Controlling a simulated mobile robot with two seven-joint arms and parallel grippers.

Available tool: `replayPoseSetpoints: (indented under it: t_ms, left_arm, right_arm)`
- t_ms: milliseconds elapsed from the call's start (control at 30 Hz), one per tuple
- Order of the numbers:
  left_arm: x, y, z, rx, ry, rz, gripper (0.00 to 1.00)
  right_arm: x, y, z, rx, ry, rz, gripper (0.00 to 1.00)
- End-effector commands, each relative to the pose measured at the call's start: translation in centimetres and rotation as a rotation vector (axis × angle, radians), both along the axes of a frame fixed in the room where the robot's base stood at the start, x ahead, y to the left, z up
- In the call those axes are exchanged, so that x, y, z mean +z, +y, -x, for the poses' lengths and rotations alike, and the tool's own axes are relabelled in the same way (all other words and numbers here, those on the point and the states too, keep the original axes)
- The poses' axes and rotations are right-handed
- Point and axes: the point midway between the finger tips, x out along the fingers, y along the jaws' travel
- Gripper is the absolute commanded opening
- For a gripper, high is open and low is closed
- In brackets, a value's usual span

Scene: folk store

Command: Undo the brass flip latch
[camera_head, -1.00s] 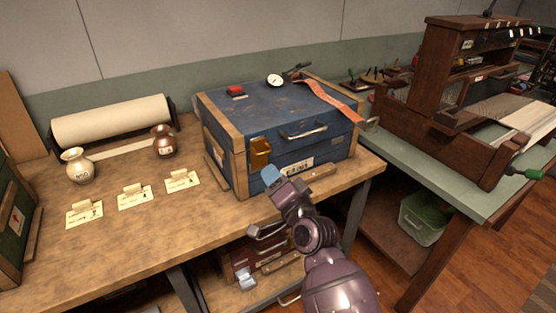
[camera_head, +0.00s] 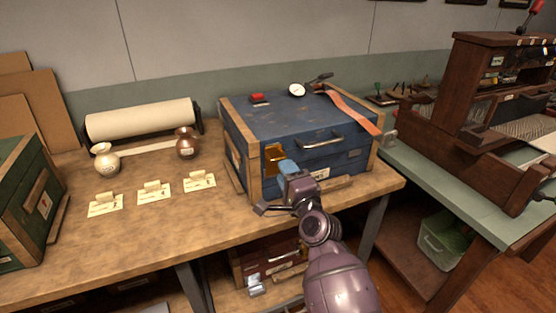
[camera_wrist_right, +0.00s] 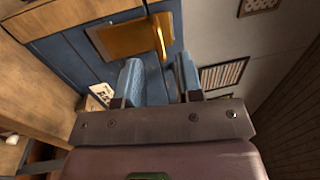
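The blue wooden chest (camera_head: 300,120) with tan corner strips sits on the workbench. Its brass flip latch (camera_head: 274,156) is on the front face near the left corner. In the wrist view the latch (camera_wrist_right: 128,38) is a brass plate with a bright raised edge at its right end, just beyond my fingertips. My right gripper (camera_head: 288,170) is in front of the latch, slightly below and right of it. In the wrist view its two blue fingers (camera_wrist_right: 158,66) are apart with nothing between them. No contact with the latch is clear. My left gripper is not in view.
A red block (camera_head: 257,98), a round gauge (camera_head: 297,90) and an orange strap (camera_head: 352,110) lie on the chest lid. A metal handle (camera_head: 322,140) is right of the latch. Two vases, cards and a paper roll (camera_head: 140,118) stand left. A green chest (camera_head: 28,190) stands far left.

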Motion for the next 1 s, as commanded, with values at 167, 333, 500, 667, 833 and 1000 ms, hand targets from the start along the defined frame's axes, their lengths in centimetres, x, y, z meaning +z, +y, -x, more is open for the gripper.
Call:
replayPoseSetpoints:
  t_ms: [167, 333, 500, 667, 833, 1000]
  left_arm:
    - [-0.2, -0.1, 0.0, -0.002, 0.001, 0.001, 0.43]
    - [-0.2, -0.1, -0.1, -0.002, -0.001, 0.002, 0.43]
    - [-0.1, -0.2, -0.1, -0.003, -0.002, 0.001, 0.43]
    - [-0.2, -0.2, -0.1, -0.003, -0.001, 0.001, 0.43]
    - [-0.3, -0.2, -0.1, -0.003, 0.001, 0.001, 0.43]
    - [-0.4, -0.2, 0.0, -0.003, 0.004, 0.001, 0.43]
  right_arm:
    - [0.3, 0.9, -2.4, 0.001, 0.001, 0.000, 0.34]
    - [0.5, 1.3, -4.1, 0.000, 0.002, 0.002, 0.34]
    - [0.7, 1.6, -4.9, -0.001, 0.001, 0.001, 0.34]
    - [0.8, 1.6, -5.0, -0.001, 0.001, 0.001, 0.34]
    - [0.8, 1.6, -5.0, -0.001, 0.000, 0.001, 0.34]
    - [0.8, 1.6, -5.0, -0.001, 0.000, 0.001, 0.08]
